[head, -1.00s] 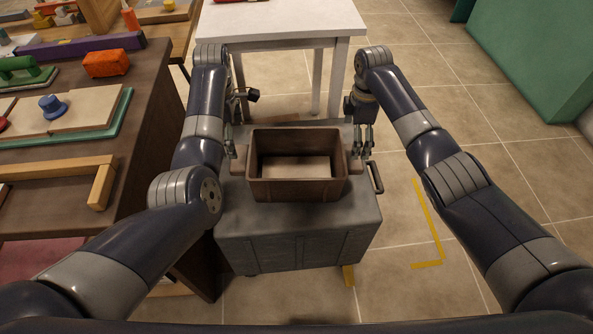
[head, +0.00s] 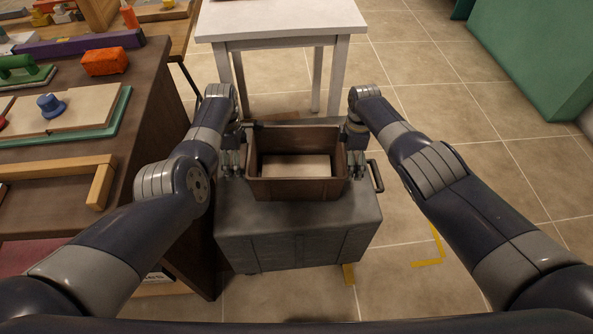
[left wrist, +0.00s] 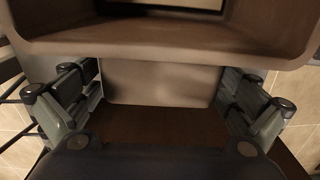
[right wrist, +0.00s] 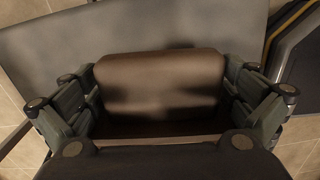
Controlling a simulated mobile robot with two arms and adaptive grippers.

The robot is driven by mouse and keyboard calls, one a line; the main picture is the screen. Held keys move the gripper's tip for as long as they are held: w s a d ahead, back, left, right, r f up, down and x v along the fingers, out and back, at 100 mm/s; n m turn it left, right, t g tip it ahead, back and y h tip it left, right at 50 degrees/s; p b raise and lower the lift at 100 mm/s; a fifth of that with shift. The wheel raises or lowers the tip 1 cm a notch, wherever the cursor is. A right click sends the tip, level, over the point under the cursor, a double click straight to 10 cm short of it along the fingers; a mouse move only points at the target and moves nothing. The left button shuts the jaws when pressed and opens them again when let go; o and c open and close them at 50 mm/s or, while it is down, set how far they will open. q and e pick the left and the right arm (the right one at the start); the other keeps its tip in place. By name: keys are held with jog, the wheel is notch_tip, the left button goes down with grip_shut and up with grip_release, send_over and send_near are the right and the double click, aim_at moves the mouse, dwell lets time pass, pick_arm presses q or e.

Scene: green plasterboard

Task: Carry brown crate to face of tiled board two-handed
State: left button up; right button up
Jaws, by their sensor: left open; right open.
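The brown crate (head: 297,189) stands upright on the grey wheeled box (head: 300,240), with a pale bottom or content visible inside. My left gripper (head: 231,162) is at its left side, open. In the left wrist view a brown side grip (left wrist: 160,82) lies between the open fingers, below the crate rim. My right gripper (head: 357,162) is at the right side, open. In the right wrist view another brown side grip (right wrist: 160,85) lies between its fingers, with gaps beside it. I cannot make out a tiled board.
A workbench (head: 150,130) with boards and tools stands close on the left. A white table (head: 285,22) stands just beyond the grey box. A large green block (head: 540,60) is at the far right. Tiled floor (head: 440,120) on the right is open, with yellow tape.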

pick_arm(q)
jog(key=shift+f, duration=0.15)
pick_arm(e)
jog(key=shift+f, duration=0.15)
pick_arm(q)
jog(key=c, duration=1.9)
pick_arm(e)
jog(key=c, duration=1.9)
pick_arm(q)
jog(key=shift+w+r, duration=0.15)
jog(key=shift+r, duration=0.05)
jog(key=shift+c, duration=0.2)
pick_arm(e)
jog(key=shift+w+r, duration=0.1)
jog(key=shift+r, duration=0.1)
jog(key=shift+c, duration=0.2)
